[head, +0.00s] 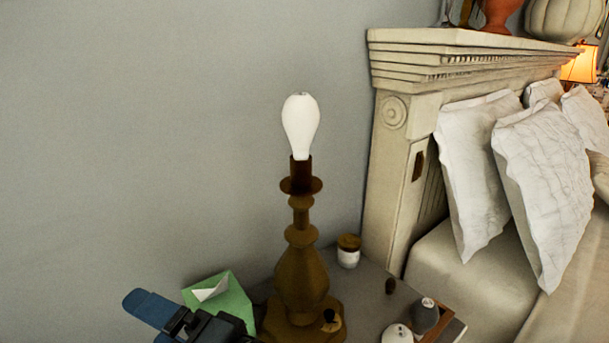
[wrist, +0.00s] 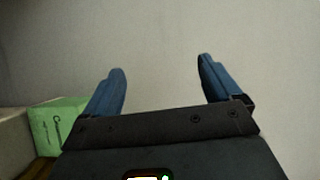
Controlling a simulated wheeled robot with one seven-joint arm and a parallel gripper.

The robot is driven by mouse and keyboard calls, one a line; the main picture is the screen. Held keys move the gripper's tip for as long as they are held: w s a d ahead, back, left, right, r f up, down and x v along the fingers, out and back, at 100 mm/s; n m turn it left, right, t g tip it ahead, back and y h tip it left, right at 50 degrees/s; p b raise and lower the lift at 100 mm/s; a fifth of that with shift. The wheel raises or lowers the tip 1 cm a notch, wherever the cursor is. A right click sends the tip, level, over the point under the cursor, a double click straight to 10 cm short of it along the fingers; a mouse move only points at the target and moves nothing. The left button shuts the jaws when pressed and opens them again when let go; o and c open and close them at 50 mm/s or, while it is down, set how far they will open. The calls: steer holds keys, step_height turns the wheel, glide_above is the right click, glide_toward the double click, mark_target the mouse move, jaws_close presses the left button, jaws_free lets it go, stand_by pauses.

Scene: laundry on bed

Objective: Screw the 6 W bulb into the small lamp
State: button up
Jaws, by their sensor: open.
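The lamp (head: 301,270) stands upright on the bedside table, with a dark brown turned body and no shade. A white bulb (head: 301,126) sits upright in the socket at its top; I cannot read a wattage on it. My gripper (head: 150,308) is low at the left of the lamp base in the head view, apart from the lamp. In the wrist view my gripper (wrist: 160,85) has its two blue fingers wide apart, with nothing between them but the plain wall behind. The lamp and bulb do not show in the wrist view.
A green box (head: 232,298) stands behind my gripper; it also shows in the wrist view (wrist: 55,125). A small jar (head: 348,256) and other small items are on the table (head: 372,290). The headboard (head: 395,180) and bed are at the right. The wall (head: 150,130) at left is bare.

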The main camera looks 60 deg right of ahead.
steer(key=w+r+n+g+y+p, duration=0.1)
steer(key=w+r+y, duration=0.4)
steer(key=w+r, duration=0.45)
step_height(320, 180, up, 17)
steer(key=m+g+h+p, duration=0.55)
steer(key=g+h, duration=0.25)
steer(key=g, duration=0.8)
glide_above(298, 158)
steer(key=d, duration=0.2)
steer(key=shift+w+f+b, duration=0.15)
steer(key=shift+b, duration=0.25)
steer(key=shift+g, duration=0.3)
steer(key=shift+a+f+p, duration=0.2)
steer(key=shift+a+f, duration=0.05)
steer(key=shift+f, duration=1.7)
steer(key=shift+a+f+p, duration=0.15)
steer(key=shift+a+f, duration=0.05)
steer(key=shift+f, duration=1.7)
steer(key=shift+c, duration=0.5)
